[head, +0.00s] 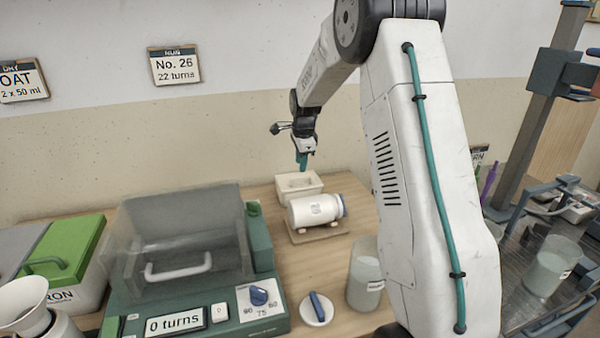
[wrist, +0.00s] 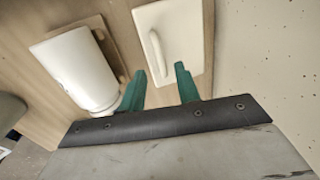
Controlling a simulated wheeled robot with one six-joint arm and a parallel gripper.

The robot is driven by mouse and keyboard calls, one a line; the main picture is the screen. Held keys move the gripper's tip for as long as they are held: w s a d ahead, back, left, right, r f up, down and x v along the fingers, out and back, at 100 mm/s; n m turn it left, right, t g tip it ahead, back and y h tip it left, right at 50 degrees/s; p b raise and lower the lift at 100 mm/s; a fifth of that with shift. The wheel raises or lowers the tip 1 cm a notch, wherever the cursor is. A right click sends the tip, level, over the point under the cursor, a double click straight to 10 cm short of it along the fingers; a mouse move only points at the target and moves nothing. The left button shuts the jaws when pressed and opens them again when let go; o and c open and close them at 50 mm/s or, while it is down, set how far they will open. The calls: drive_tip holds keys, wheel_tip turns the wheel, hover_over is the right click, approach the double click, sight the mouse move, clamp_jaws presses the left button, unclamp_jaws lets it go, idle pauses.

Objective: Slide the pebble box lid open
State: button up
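The pebble box (head: 298,190) is a small cream-white box on the wooden table, near the wall and behind the lying white jar. Its pale lid (wrist: 184,30) carries a raised bar handle (wrist: 157,52) and appears closed. No pebbles are visible. My gripper (head: 302,163) hangs above the box with its teal fingers pointing down. In the wrist view the fingers (wrist: 160,70) are spread apart with nothing between them, over the near end of the lid. They look apart from the handle.
A white jar (head: 314,210) lies on a wooden cradle (head: 320,233) just in front of the box. A green machine (head: 205,318) with a clear cover reads "0 turns". A glass beaker (head: 364,280) and a small dish with a blue-handled item (head: 318,309) stand nearer. The wall is close behind.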

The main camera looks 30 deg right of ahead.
sight(300, 178)
drive_tip(key=f, duration=0.3)
drive_tip(key=w+f, duration=0.1)
drive_tip(key=shift+d+f, duration=0.15)
drive_tip(key=shift+f, duration=0.25)
drive_tip(key=shift+c, duration=0.3)
clamp_jaws()
